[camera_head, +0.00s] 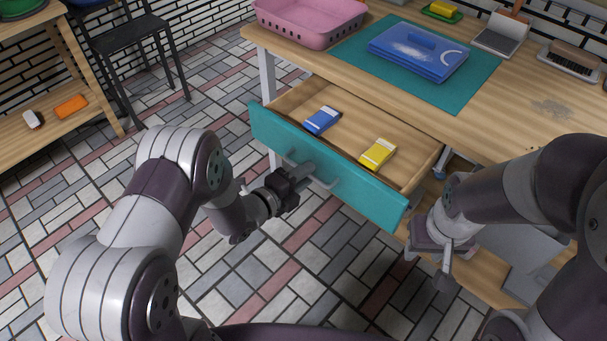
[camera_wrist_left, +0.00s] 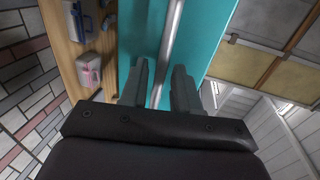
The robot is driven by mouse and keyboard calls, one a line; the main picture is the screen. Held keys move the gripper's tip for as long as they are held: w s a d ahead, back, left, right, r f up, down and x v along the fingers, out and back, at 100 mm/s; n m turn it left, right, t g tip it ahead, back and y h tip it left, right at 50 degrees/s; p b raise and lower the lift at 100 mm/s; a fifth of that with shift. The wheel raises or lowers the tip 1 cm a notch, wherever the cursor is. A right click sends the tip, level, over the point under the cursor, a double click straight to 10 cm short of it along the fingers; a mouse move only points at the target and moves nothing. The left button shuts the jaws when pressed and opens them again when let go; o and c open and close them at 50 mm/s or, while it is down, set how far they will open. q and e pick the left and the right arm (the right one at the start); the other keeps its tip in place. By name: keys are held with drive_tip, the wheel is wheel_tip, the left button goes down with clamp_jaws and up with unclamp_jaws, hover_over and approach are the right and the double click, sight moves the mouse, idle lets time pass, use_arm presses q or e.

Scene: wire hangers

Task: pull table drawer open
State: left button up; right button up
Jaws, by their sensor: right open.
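The table drawer (camera_head: 335,165) is pulled out, with a teal front panel and a metal bar handle (camera_head: 331,184). Inside lie a blue packet (camera_head: 322,120) and a yellow packet (camera_head: 378,154). My left gripper (camera_head: 304,174) is at the drawer front, with its fingers around the handle. In the left wrist view the handle bar (camera_wrist_left: 173,35) runs between the two fingers (camera_wrist_left: 163,85); exact contact is hard to see. My right gripper (camera_head: 445,272) is open and empty, pointing down to the right of the drawer.
On the wooden table (camera_head: 480,130) are a pink basket (camera_head: 310,22), a teal mat (camera_head: 465,92) with a blue case (camera_head: 418,52), and other small items. A wooden shelf (camera_head: 60,105) and a black chair (camera_head: 130,45) stand at left. Tiled floor lies open before the drawer.

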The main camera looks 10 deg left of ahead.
use_arm(q)
drive_tip(key=p+v, duration=0.2)
drive_tip(key=v, duration=1)
drive_tip(key=shift+s+a, duration=0.2)
drive_tip(key=shift+s, duration=0.1)
